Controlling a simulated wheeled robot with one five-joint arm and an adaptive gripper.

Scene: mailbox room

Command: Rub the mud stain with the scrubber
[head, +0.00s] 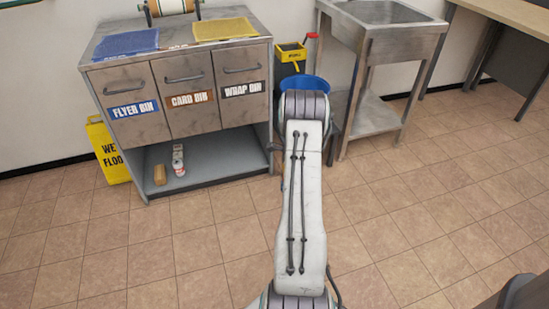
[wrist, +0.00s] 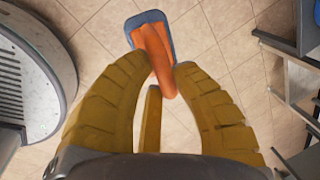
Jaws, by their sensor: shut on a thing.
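The scrubber (wrist: 151,36) shows at the top of the wrist view, with an orange handle and a blue edge around its head. My gripper (wrist: 163,72) has yellow fingers closed around the end of the orange handle. The scrubber is held out beyond the fingertips, above the tiled floor; its height cannot be told. In the head view, my arm hides the gripper and the scrubber. I see no mud stain in either view.
A steel bin cabinet (head: 190,88) stands at left, with a yellow wet-floor sign (head: 108,150) beside it. A blue bucket (head: 308,84) sits behind my arm, near a steel sink table (head: 380,45). Tiled floor (head: 190,245) is clear in front.

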